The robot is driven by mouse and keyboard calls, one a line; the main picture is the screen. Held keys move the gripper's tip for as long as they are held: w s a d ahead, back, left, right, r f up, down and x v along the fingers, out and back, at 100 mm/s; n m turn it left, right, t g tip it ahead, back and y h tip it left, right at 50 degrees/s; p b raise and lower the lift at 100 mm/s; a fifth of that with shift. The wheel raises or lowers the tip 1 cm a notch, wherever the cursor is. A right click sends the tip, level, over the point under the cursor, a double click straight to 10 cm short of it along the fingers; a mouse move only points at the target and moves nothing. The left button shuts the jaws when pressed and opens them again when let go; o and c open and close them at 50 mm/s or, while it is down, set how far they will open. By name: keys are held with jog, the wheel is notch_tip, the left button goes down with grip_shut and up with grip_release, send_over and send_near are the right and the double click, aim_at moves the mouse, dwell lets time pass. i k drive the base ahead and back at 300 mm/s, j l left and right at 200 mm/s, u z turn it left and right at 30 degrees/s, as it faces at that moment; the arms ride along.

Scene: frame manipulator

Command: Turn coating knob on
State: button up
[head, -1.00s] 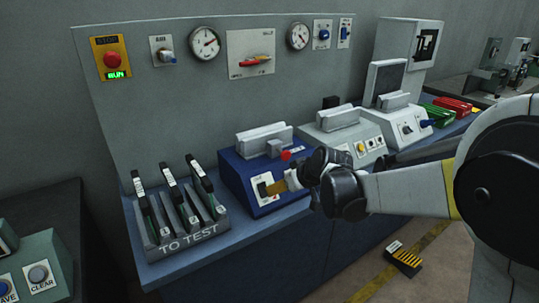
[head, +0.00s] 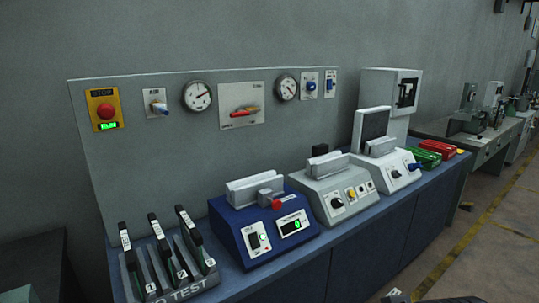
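I cannot read which knob is labelled coating. A grey machine (head: 322,180) in the middle of the bench has a black knob (head: 337,203) on its front face, beside a yellow button (head: 351,192). A paler machine (head: 382,158) to its right has a small dark knob (head: 397,174) and a blue lever (head: 415,168). The labels are too small to read.
A blue machine (head: 228,231) with a rocker switch (head: 257,239), red knob (head: 276,204) and lit green display (head: 295,226) stands left of the grey one. Green (head: 427,158) and red (head: 437,148) items lie at the bench's right end.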

aim_at(336, 203)
jog(key=i+l, duration=0.25)
jog(key=i, duration=0.3)
jog(key=i+l, duration=0.2)
jog(key=i, duration=0.35)
jog(key=k+l+z, duration=0.05)
